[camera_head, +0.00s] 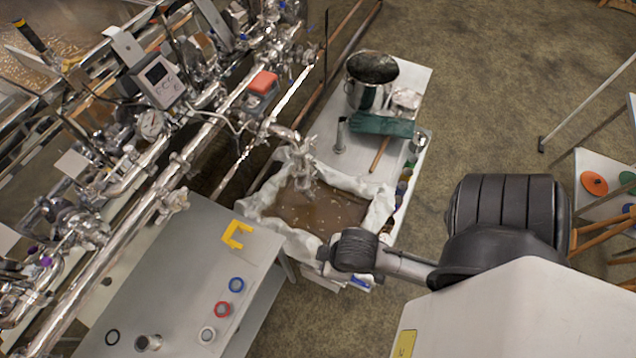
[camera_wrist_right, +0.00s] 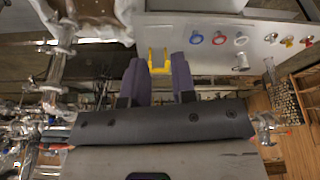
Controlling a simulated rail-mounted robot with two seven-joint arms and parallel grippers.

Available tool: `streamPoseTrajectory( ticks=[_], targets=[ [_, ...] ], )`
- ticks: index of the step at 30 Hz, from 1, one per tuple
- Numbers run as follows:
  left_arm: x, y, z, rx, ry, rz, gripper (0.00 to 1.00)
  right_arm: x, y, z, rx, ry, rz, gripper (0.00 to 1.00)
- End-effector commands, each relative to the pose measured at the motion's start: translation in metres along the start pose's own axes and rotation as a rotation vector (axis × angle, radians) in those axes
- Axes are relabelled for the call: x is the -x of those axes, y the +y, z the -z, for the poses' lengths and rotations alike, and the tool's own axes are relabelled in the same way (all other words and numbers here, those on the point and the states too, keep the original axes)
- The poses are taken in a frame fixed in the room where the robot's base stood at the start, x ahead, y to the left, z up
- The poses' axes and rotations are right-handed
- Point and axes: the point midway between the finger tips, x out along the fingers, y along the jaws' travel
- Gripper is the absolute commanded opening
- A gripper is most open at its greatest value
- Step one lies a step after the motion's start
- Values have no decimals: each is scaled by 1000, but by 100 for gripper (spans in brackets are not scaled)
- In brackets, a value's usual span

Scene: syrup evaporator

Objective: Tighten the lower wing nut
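Steel clamps sit along the shiny pipes of the evaporator (camera_head: 140,205) at the left of the head view. The clamp (camera_head: 172,203) on the long diagonal pipe is one of them. The wing nuts are too small to tell apart, so I cannot say which is the lower one. In the right wrist view a pipe with clamps (camera_wrist_right: 58,45) runs down the left side, away from the fingers. My right gripper (camera_wrist_right: 158,60) shows two dark purple fingers, apart, with nothing held between them. In the head view its fingers are not clear. My left gripper is not in view.
A grey table (camera_head: 180,270) holds a yellow bracket (camera_head: 236,234), a blue ring (camera_head: 236,285), a red ring (camera_head: 222,308) and a white ring (camera_head: 207,334). A cloth-lined pan (camera_head: 262,205) of brown syrup stands beside it. A steel pot (camera_head: 366,95) stands behind.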

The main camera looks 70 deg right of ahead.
Motion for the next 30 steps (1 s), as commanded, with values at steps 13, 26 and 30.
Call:
streamPoseTrajectory(
  ticks=[13,26,30],
  targets=[
    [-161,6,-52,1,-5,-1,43,-164,33,-75,-25,-61,-83,39],
    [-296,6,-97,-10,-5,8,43,-317,146,-165,-130,-170,-352,39],
    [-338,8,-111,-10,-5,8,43,-359,206,-187,-105,-130,-499,39]
  ],
)
